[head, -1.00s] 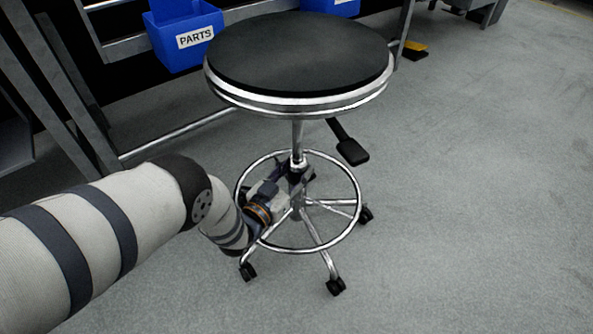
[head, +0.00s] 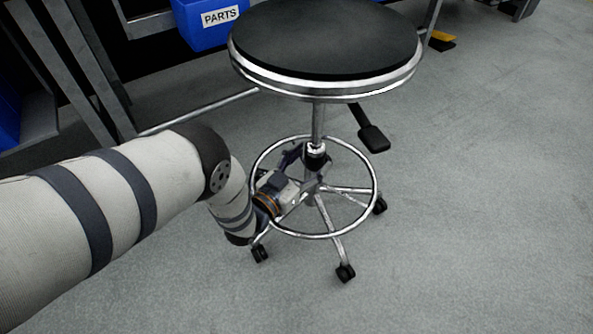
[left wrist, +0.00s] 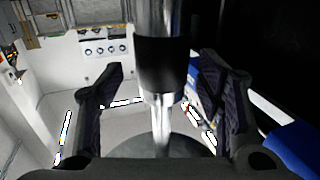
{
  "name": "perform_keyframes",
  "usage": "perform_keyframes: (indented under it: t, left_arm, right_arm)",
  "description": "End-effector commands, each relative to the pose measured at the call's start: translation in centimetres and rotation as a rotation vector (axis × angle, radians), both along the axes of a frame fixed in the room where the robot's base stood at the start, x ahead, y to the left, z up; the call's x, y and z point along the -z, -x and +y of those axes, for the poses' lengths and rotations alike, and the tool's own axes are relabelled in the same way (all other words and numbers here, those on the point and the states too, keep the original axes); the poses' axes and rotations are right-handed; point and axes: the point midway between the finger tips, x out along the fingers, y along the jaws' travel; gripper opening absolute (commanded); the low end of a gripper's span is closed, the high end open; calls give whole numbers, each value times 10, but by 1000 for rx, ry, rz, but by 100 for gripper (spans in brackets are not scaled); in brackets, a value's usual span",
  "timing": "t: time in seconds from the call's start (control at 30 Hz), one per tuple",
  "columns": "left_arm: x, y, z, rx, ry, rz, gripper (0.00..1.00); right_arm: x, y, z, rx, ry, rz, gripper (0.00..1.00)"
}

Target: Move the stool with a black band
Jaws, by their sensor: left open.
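The stool (head: 325,45) has a round black seat with a chrome rim, a chrome column, a foot ring and black casters. A black band (head: 316,158) wraps its column above the legs. It also shows large in the left wrist view (left wrist: 162,62). My left gripper (head: 300,172) reaches in over the foot ring at the column. In the left wrist view, its two dark fingers stand open on either side of the column, with gaps visible on both sides. My right gripper is in neither view.
A blue bin labelled PARTS (head: 212,22) hangs on a grey metal frame behind the stool at the left. A black lever (head: 371,136) sticks out under the seat. Grey floor (head: 490,190) is clear to the right and in front.

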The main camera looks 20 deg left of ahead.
Motion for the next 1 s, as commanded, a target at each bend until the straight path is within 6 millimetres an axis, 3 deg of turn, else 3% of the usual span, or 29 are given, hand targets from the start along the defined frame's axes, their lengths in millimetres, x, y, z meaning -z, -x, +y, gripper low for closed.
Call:
perform_keyframes:
  t: [0.2, 0.4, 0.6, 1.0]
  left_arm:
    - [1, 51, 15, 0, -1, 4, 60]
    - [0, 83, 23, 0, -2, 2, 60]
    - [-1, 92, 25, 1, -1, 0, 60]
    - [-2, 92, 26, 1, -1, -1, 60]
  right_arm:
    - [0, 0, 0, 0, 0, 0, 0]
    - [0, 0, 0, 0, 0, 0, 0]
    - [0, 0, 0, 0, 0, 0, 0]
    - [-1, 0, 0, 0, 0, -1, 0]
